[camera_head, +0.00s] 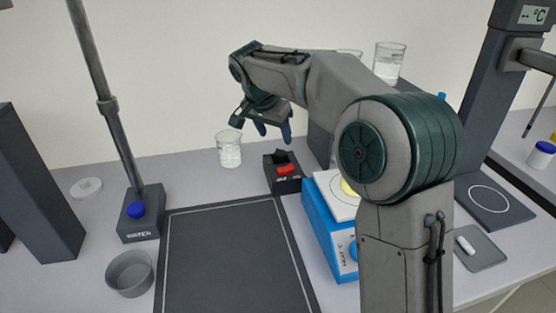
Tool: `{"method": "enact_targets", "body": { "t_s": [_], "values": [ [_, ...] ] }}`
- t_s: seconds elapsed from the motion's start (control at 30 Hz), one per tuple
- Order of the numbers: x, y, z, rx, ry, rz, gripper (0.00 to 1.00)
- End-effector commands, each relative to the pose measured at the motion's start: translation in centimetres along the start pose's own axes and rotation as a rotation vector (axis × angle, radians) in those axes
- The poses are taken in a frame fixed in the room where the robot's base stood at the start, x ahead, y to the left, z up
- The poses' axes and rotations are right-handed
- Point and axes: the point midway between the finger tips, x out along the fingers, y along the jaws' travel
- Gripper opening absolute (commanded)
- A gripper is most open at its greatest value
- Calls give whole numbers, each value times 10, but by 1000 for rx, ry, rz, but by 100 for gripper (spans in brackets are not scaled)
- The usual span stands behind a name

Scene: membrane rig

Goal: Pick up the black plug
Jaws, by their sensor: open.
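A small black piece (280,156), which looks like the black plug, sits at the back of a dark box (284,183) with a red rocker switch (286,170). At this size I cannot tell whether it is plugged in or only resting there. My gripper (273,130) is open with its blue-tipped fingers pointing down. In the picture it is just above the black piece and apart from it. Nothing shows between the fingers. How far it is in depth is hard to tell.
A glass beaker (229,150) stands left of the dark box. A blue hotplate (327,230) stands to its right, partly behind my arm. A black mat (231,262) lies in front, clear. A stand with a pole (140,215) and a grey bowl (130,277) are at the left.

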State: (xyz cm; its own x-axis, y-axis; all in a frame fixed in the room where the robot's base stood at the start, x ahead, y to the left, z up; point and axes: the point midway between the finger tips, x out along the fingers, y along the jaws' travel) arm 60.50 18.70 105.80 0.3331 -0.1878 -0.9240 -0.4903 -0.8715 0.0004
Motion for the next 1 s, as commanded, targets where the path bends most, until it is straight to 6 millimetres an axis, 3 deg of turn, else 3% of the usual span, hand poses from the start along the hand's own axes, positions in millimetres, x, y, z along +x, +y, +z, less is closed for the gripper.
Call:
{"method": "enact_targets", "body": {
  "t_s": [0.1, 0.37, 0.67, 0.9, 1.0],
  "values": [
    [18, -1, 1, -3, -1, 1, 58],
    [32, -2, 2, -6, -1, -2, 58],
    [74, -1, 3, -6, -2, -1, 58],
    [77, -2, 3, -7, 0, -4, 58],
    [77, -2, 3, -6, 0, -3, 33]
  ]
}}
